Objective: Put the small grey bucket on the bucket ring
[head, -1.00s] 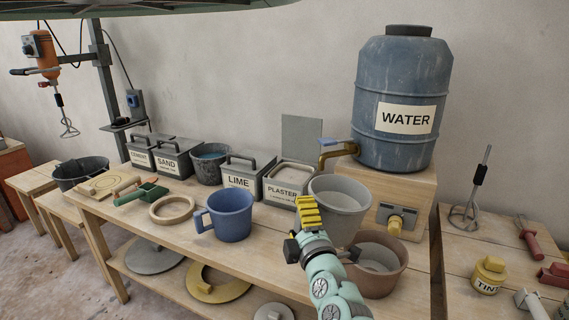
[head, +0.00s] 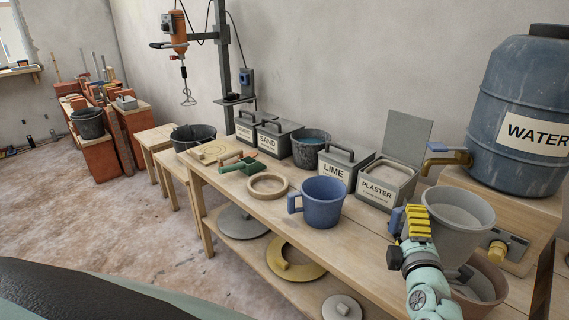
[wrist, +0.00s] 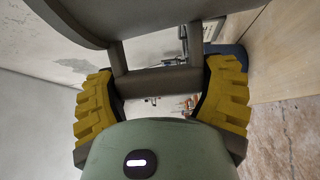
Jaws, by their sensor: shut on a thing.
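The small grey bucket (head: 458,222) is held upright in the head view, above and partly in front of a brown bucket. My gripper (head: 414,224) is at its left side. In the wrist view my gripper's yellow fingers (wrist: 164,104) stand on both sides of the bucket's grey handle (wrist: 160,82), shut on it; the bucket wall (wrist: 130,18) fills the top. The bucket ring, a pale wooden ring (head: 267,186), lies empty on the bench to the left, beyond the blue bucket.
The blue bucket (head: 322,203) stands between the ring and my gripper. Plaster (head: 384,186) and lime (head: 342,168) boxes line the back. The brown bucket (head: 480,282) and water barrel (head: 520,120) are at right. A green-handled tool (head: 242,165) lies beyond the ring.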

